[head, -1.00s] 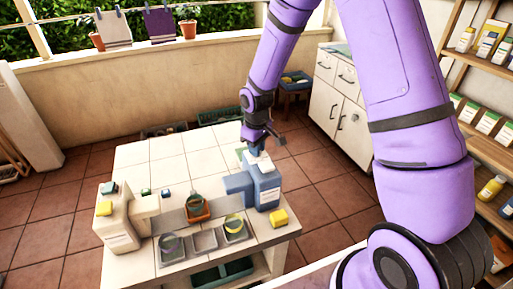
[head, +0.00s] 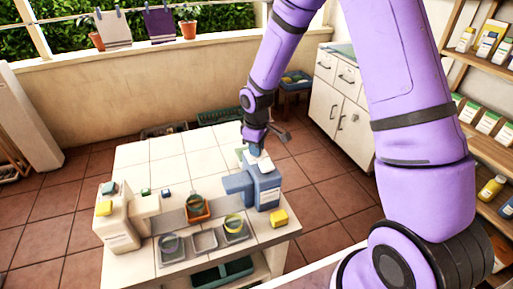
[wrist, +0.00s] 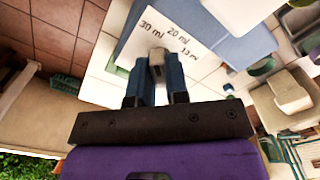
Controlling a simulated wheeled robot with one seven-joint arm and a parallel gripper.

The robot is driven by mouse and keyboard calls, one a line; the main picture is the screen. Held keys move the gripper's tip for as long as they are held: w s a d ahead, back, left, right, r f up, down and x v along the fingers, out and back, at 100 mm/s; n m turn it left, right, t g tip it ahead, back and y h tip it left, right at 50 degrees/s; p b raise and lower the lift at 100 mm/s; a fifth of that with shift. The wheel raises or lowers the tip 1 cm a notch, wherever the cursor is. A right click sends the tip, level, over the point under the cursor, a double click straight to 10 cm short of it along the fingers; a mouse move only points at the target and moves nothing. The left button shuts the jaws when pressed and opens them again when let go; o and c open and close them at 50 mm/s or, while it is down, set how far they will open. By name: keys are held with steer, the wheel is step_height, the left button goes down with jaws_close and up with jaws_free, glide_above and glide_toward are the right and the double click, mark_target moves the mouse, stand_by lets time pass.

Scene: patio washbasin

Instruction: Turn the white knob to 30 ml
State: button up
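The blue dispenser (head: 266,192) stands at the right side of the tiled counter, with a white dial plate (head: 264,169) on top. In the wrist view the plate (wrist: 196,32) shows "30 ml", "20 ml" and a smaller marking that looks like "15 ml". The white knob (wrist: 157,56), greyish in shade, sits between my blue fingertips. Its visible end is just below the lettering, closest to "30 ml"; its exact pointing is hard to tell. My gripper (wrist: 154,72) appears shut on the knob from above; it also shows in the head view (head: 259,153).
A beige dispenser (head: 120,222) with coloured blocks stands at the counter's left. Between them are an orange holder (head: 198,208) and small grey trays (head: 204,240). Shelves with bottles (head: 491,188) line the right.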

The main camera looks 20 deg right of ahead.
steer(key=o, duration=0.4)
steer(key=shift+o, duration=0.2)
step_height(320, 180, up, 11)
stand_by(0.3)
stand_by(0.4)
steer(key=s+d+r+m+t, duration=0.2)
steer(key=s+d+r+m, duration=0.1)
steer(key=s+r, duration=0.7)
steer(key=s+d+r+m+t, duration=0.2)
steer(key=s+d+r+m, duration=0.15)
steer(key=s+r, duration=0.7)
steer(key=s+r+m+t, duration=0.1)
steer(key=s+m, duration=0.1)
steer(key=s, duration=0.6)
steer(key=shift+s+d+r+m, duration=0.2)
steer(key=shift+s+r+m, duration=0.15)
steer(key=shift+s+r, duration=0.05)
